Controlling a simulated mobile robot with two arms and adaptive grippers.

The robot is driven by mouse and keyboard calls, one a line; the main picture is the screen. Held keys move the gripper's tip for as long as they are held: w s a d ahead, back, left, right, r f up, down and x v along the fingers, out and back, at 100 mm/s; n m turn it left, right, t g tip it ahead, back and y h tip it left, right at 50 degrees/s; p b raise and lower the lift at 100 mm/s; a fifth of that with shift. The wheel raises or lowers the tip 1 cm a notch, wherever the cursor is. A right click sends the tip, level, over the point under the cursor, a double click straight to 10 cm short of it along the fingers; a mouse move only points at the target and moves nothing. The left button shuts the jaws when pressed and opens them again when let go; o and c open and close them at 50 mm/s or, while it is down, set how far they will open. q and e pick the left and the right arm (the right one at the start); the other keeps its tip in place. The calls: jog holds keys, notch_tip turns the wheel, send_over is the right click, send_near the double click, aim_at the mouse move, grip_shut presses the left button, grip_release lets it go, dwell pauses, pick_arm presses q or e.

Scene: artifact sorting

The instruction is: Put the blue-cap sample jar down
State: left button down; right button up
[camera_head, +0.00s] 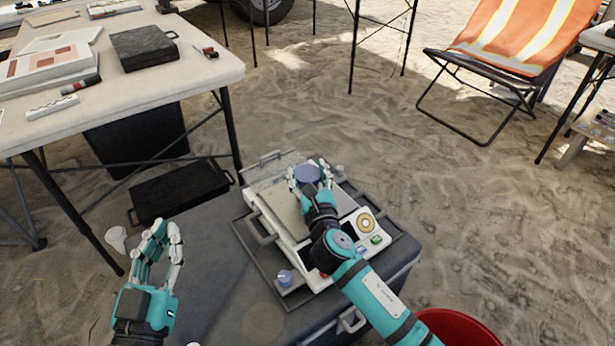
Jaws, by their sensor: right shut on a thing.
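The blue-cap sample jar (307,173) is in my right gripper (312,178), over the far part of a white instrument (265,222). Only its round blue cap shows clearly, facing up between the fingers. The fingers hide the jar's body, so I cannot tell whether it touches the surface below. My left gripper (163,242) is open and empty, with its fingers pointing up, left of the instrument. Another small blue-topped item (285,278) stands at the instrument's near left corner.
A white cup (116,238) is at the left. A table (190,85) with papers and a black box (144,47) stands upper left. A red bucket (460,328) is lower right.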

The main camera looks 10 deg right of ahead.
dwell(0.3)
jog(key=o, duration=1.2)
jog(key=shift+o, duration=0.2)
